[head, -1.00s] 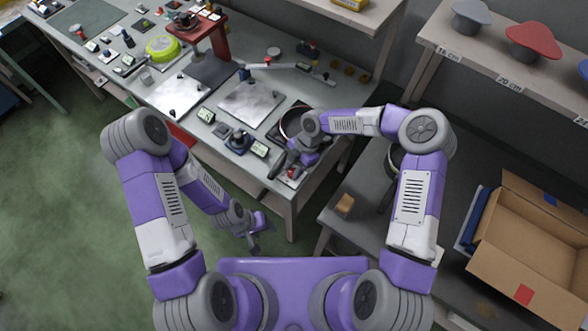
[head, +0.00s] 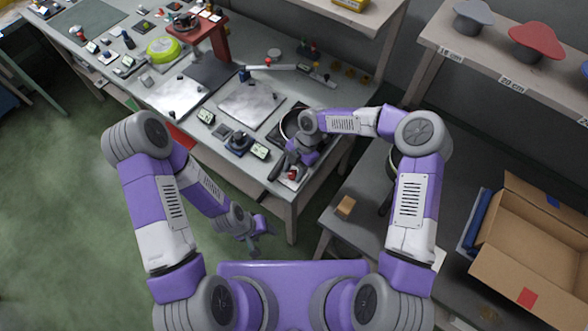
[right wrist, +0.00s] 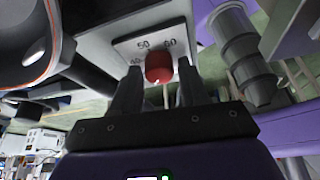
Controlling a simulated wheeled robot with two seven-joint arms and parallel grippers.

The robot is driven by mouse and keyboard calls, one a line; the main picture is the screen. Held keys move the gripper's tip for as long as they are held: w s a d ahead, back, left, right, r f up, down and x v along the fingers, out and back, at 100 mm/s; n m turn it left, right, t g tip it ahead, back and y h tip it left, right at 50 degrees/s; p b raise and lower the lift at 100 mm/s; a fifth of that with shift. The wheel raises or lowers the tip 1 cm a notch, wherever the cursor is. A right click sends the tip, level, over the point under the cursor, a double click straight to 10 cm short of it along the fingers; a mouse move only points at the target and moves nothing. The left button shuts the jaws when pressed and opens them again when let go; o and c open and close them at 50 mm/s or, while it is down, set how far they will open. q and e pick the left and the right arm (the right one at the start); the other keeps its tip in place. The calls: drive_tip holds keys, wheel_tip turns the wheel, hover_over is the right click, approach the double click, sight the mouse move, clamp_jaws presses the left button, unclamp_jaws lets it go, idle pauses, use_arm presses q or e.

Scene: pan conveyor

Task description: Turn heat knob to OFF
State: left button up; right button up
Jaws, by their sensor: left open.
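The red heat knob (right wrist: 158,67) sits on a pale dial plate with the numbers 50 and 60 readable and another partly hidden. In the head view the red knob (head: 292,175) shows at the front corner of the bench. My right gripper (right wrist: 159,85) is open, with one finger on each side of the knob and a small gap visible on both sides. In the head view the right gripper (head: 284,168) is over the bench corner. My left gripper (head: 254,241) is open and empty, low over the floor in front of the bench.
A dark round pan (head: 288,125) is behind my right gripper, partly hidden by my arm; a pan rim (right wrist: 50,45) is close at upper left in the right wrist view. The bench (head: 228,180) holds several devices. An open cardboard box (head: 535,250) stands at the right.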

drive_tip(key=shift+r, duration=0.1)
drive_tip(key=v, duration=0.7)
drive_tip(key=shift+r, duration=0.15)
idle(0.5)
